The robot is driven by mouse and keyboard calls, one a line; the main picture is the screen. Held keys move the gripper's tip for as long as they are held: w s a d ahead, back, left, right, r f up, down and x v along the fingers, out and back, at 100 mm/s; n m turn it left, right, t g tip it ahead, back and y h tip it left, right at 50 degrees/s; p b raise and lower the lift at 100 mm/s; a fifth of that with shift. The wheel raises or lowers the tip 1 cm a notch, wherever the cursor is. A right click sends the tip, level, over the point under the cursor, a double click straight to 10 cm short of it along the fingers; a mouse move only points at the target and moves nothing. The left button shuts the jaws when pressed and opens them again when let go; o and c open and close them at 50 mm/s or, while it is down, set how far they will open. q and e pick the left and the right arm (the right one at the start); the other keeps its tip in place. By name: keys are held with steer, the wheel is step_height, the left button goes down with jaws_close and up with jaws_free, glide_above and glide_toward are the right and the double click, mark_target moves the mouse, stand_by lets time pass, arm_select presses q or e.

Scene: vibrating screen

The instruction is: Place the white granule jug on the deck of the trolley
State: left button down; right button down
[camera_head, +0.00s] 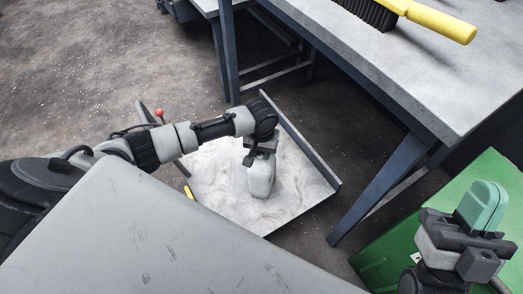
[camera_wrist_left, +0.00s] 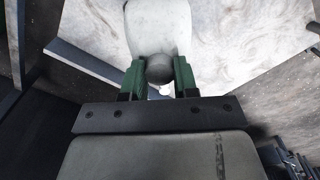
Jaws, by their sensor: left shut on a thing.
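The white granule jug (camera_head: 262,177) is upright over the trolley's pale deck (camera_head: 218,178), at or just above its surface; I cannot tell whether its base touches. My left gripper (camera_head: 259,151) reaches over the deck and is shut on the jug's top.
A grey workbench (camera_head: 420,70) with a yellow-handled brush (camera_head: 400,12) stands at upper right, its blue leg (camera_head: 385,180) close to the deck. A green box (camera_head: 395,245) with a teal object (camera_head: 484,203) is at lower right. A grey surface (camera_head: 150,240) fills the near foreground.

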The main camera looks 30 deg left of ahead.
arm_select(q)
steer(key=c, duration=0.8)
jaws_free()
steer(key=shift+f, duration=0.1)
steer(key=shift+c, duration=0.2)
